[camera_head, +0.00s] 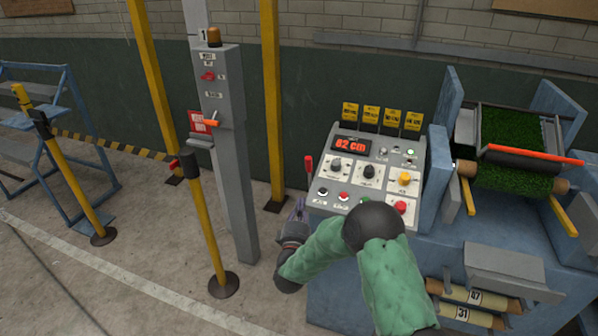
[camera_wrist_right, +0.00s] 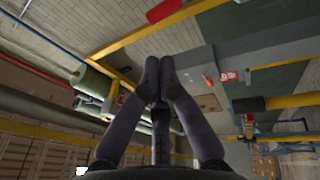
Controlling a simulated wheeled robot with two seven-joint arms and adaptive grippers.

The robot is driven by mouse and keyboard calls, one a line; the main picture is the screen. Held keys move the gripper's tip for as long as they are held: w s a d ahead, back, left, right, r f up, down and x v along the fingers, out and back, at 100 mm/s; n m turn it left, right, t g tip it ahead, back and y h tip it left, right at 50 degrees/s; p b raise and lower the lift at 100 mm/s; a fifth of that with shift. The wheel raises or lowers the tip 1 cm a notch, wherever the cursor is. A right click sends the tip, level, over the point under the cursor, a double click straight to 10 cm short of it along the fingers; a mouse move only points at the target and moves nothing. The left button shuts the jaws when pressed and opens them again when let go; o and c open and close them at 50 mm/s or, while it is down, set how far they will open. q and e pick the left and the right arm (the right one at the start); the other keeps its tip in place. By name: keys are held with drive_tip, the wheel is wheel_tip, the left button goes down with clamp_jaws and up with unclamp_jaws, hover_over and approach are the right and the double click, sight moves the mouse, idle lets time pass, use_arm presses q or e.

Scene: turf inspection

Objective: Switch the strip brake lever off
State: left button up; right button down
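A lever with a red grip (camera_head: 308,164) stands upright at the left side of the sloped control console (camera_head: 322,190). A second lever with an orange grip (camera_head: 211,122) sticks out sideways from the grey post (camera_head: 229,170). No readable label shows which one is the strip brake lever. My right gripper (camera_head: 299,208) is just below the red-gripped lever, left of the console, partly hidden by my green-sleeved arm. In the wrist view, its dark fingers (camera_wrist_right: 159,72) come together at the tips, with no held thing visible. My left gripper is not in view.
The console carries a red "62 cm" display (camera_head: 351,145), knobs and buttons. A blue machine with a turf roll (camera_head: 510,140) stands at right. Yellow barrier posts (camera_head: 205,225) with a striped belt (camera_head: 110,145) stand at left. Open floor lies between posts and console.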

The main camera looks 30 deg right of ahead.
sight(308, 166)
drive_tip(key=b+x, duration=0.3)
drive_tip(key=x, duration=0.9)
drive_tip(key=shift+w+d, duration=0.25)
drive_tip(key=shift+w, duration=0.05)
drive_tip(key=shift+w+d+r, duration=0.2)
drive_tip(key=shift+w+d, duration=0.2)
drive_tip(key=shift+w, duration=0.05)
